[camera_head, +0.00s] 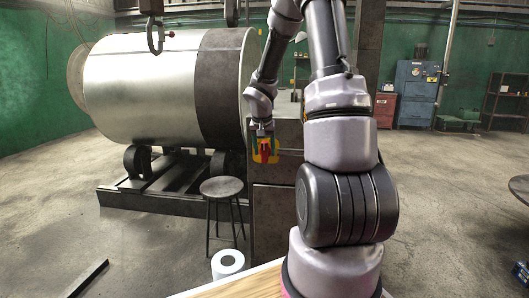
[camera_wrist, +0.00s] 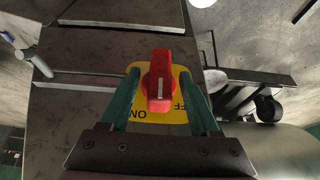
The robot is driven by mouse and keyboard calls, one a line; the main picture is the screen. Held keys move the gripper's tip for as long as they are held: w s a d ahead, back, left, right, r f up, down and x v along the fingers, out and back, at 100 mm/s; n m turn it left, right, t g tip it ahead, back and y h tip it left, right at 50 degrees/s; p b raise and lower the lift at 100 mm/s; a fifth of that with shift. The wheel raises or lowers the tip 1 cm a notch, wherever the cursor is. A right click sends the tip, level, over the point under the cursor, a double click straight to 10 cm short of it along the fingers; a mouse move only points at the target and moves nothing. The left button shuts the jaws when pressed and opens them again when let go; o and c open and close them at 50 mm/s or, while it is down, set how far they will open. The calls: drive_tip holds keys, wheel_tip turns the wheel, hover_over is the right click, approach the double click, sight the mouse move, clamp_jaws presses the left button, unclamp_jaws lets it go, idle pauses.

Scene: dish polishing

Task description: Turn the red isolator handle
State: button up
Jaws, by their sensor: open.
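The red isolator handle (camera_wrist: 160,80) stands on a yellow plate (camera_wrist: 146,115) with ON and OFF lettering, which reads upside down in the wrist view. The handle has a white line along its front. In the head view the handle (camera_head: 265,149) is small and partly covered by my gripper on the grey cabinet's side. My gripper (camera_wrist: 163,84) is open, with one green finger on each side of the handle. Narrow gaps seem to separate the fingers from the handle; contact is hard to tell.
A grey metal cabinet (camera_head: 278,205) carries the plate. A large metal drum (camera_head: 150,88) on a dark frame fills the left. Open floor lies to the right.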

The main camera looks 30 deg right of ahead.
drive_tip(key=shift+w+d+f, duration=0.1)
drive_tip(key=shift+w+f, duration=0.05)
drive_tip(key=shift+f, duration=0.25)
clamp_jaws()
drive_tip(key=shift+r, duration=0.1)
